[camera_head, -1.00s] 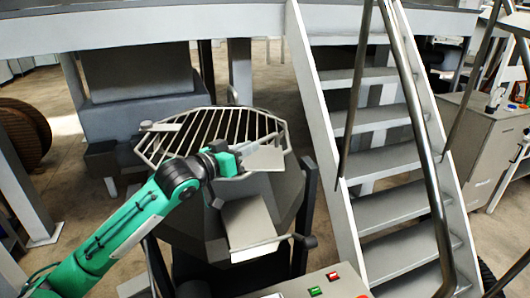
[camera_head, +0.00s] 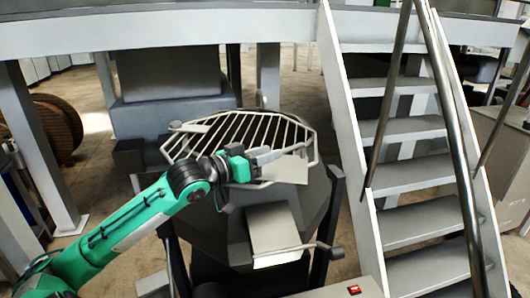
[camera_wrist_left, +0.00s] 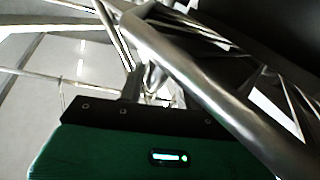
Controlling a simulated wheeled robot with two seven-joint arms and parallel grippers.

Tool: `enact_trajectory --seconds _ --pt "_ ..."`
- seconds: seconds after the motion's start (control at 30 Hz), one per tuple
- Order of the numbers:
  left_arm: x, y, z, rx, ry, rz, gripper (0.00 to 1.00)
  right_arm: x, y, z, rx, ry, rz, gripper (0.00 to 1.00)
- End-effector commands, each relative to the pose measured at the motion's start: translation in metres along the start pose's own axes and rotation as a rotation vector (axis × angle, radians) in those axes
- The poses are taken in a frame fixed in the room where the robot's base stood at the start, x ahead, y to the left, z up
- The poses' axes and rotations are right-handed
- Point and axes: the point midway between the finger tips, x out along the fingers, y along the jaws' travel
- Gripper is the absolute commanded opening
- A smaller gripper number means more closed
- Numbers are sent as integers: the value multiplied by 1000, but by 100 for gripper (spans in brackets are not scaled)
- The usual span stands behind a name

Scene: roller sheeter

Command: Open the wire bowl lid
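The wire bowl lid (camera_head: 238,132) is a round grid of metal bars lying over the top of the grey bowl (camera_head: 318,205). My left gripper (camera_head: 268,155), green with grey fingers, is at the lid's near right edge, by its rim bar. In the left wrist view, the gripper's green body fills the bottom, and thick metal bars of the lid (camera_wrist_left: 205,82) cross close in front of the fingers (camera_wrist_left: 150,88). Whether the fingers are closed around a bar cannot be made out. My right gripper is not in view.
A metal staircase with a handrail (camera_head: 455,130) stands close on the right. A flat grey plate (camera_head: 273,230) juts from the bowl's front. A panel with a red button (camera_head: 353,289) is at the bottom. A raised platform beam (camera_head: 150,32) crosses the back.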

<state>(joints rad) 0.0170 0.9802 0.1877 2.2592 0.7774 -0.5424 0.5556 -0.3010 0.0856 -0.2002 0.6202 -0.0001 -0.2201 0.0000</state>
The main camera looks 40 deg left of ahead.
Motion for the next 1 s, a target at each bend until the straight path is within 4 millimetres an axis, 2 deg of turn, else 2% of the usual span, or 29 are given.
enact_trajectory --seconds 0.13,0.27,0.57,1.0 --pt "0 1 -3 1 0 1 34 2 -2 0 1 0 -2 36" --pt "0 3 -16 2 1 2 34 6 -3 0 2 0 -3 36" --pt "-1 12 -62 2 2 1 34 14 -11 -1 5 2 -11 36" --pt "-2 21 -118 1 3 -1 34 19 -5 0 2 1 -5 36"
